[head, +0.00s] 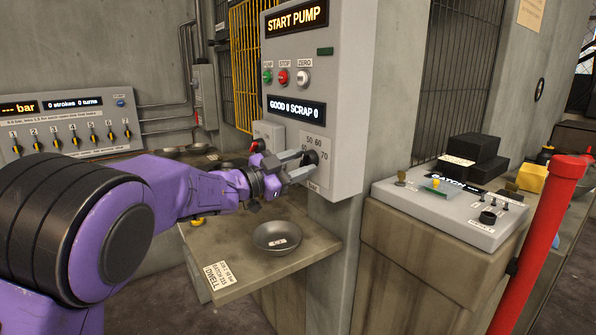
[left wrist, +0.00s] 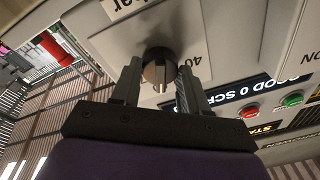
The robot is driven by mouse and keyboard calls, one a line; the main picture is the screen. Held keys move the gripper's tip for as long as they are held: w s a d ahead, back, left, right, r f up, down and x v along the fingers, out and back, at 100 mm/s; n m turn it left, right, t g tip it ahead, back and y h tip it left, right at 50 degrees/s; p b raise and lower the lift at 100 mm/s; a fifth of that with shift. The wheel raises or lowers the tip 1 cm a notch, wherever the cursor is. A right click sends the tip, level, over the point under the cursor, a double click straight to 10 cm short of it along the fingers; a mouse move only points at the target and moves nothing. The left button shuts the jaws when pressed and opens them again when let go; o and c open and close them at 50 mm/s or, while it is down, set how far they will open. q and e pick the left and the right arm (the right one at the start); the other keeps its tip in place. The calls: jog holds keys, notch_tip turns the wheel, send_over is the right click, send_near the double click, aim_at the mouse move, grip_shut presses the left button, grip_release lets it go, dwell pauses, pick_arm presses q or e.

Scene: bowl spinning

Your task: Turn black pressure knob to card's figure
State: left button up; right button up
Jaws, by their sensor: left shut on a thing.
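My right gripper is out of view.
The control box (head: 329,82) shows START PUMP and GOOD 0 SCRAP 0, with green, red and white buttons. A dark bowl (head: 277,236) sits on the shelf (head: 235,262) below my gripper. A red post (head: 545,235) stands right, before a bench panel (head: 450,206).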

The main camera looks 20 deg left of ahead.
pick_arm(q)
jog(key=shift+r, duration=0.25)
jog(key=o, duration=0.8)
jog(key=shift+o, duration=1.3)
jog(key=shift+w+d+f, duration=0.1)
jog(key=shift+f, duration=0.1)
jog(key=b+v, duration=0.3)
jog(key=v, duration=0.7)
jog(key=shift+s, duration=0.2)
jog(key=shift+f, duration=0.15)
